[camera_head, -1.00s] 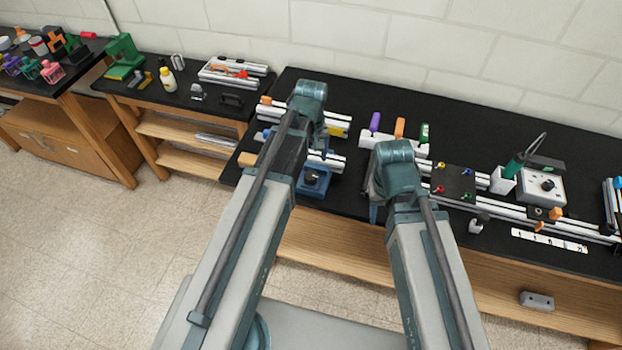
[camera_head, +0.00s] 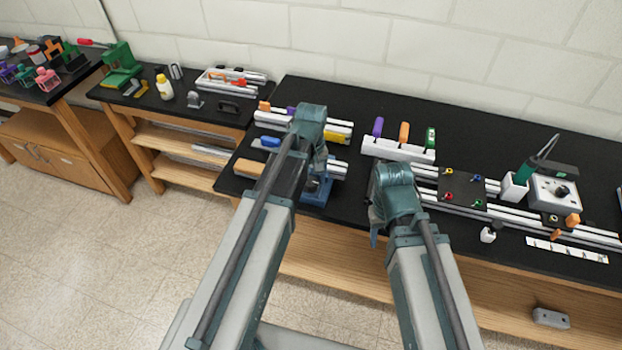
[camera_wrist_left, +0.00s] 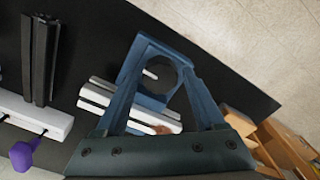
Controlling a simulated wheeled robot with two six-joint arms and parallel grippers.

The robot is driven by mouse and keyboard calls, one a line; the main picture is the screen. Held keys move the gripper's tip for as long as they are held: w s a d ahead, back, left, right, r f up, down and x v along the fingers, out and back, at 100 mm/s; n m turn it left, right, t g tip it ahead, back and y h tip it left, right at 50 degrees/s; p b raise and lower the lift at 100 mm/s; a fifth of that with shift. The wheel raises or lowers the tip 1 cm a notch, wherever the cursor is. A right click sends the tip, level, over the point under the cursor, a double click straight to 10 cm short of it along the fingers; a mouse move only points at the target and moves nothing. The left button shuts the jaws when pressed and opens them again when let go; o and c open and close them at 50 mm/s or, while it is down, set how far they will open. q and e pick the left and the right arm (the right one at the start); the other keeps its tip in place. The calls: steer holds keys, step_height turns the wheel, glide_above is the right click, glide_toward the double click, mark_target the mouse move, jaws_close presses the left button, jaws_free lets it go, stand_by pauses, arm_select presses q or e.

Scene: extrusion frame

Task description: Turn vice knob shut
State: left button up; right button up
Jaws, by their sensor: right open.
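The vice has a blue body (camera_head: 318,188) at the front left part of the long black bench. In the left wrist view its blue body (camera_wrist_left: 143,60) shows at the middle top, with a dark round knob (camera_wrist_left: 162,78) on it. My left gripper (camera_wrist_left: 165,62) is over the vice, with its two fingers apart on either side of the knob. I cannot tell whether they touch it. In the head view my left arm hides the knob and fingers. My right gripper (camera_head: 376,222) is at the bench's front edge, mostly hidden by its wrist, open, away from the vice.
White rails (camera_head: 280,122) lie beside the vice. A white holder (camera_head: 392,148) with purple, orange and green handles stands to the right. A dark plate (camera_head: 462,190) on rails and a control box (camera_head: 553,192) stand further right. The bench's back is clear.

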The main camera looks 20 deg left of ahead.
mark_target(311, 181)
arm_select(q)
jaws_close()
steer(key=shift+m, duration=1.6)
steer(key=shift+o, duration=1.4)
jaws_free()
step_height(311, 181, up, 14)
steer(key=p, duration=1.4)
steer(key=shift+f, duration=0.1)
